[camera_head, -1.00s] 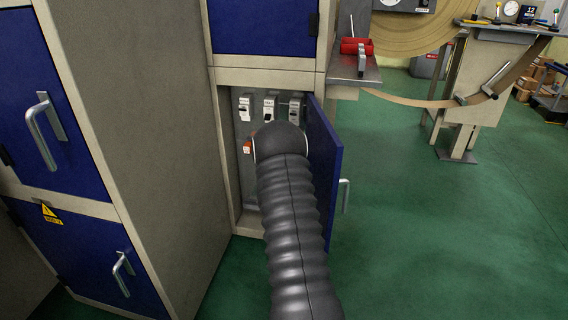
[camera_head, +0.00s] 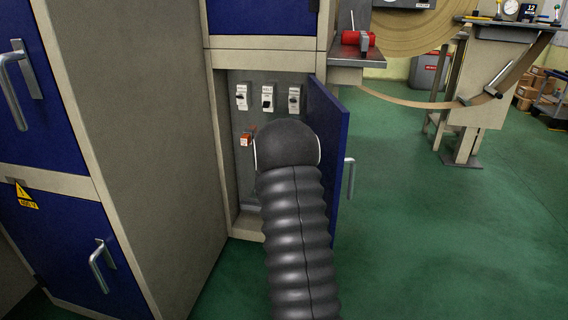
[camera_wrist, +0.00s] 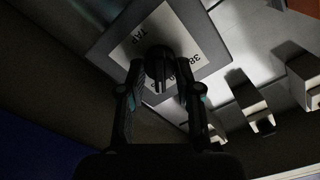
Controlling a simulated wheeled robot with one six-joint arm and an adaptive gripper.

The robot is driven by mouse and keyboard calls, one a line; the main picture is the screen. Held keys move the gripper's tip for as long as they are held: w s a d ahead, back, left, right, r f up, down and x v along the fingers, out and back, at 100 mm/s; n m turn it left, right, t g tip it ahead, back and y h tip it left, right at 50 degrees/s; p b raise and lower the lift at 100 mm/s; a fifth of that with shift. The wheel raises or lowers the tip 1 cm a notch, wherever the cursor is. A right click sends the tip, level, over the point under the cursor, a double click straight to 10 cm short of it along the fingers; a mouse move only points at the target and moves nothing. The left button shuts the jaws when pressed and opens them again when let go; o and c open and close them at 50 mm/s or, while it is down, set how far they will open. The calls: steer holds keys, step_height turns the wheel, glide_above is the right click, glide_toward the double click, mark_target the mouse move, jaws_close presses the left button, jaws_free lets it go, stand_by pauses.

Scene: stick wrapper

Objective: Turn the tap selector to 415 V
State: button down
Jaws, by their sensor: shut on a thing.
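The tap selector is a black knob (camera_wrist: 160,65) on a pale label plate (camera_wrist: 184,38) that carries "TAP" and a partly hidden number starting with 38. In the wrist view the two dark fingers of my gripper (camera_wrist: 160,78) stand on either side of the knob and are shut on it. The far part of the label is covered by the knob and fingers, so I cannot read which voltage it points at. In the head view my own arm hides the selector and my gripper inside the open cabinet.
Several switches, one of them the middle switch (camera_head: 267,98), sit in a row high in the cabinet. The blue door (camera_head: 327,150) stands open on the right. Green floor (camera_head: 430,230) is clear to the right.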

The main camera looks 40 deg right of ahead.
steer(key=shift+m, duration=0.5)
steer(key=c, duration=0.8)
jaws_free()
steer(key=v, duration=1.2)
steer(key=shift+s, duration=0.1)
steer(key=shift+d, duration=0.1)
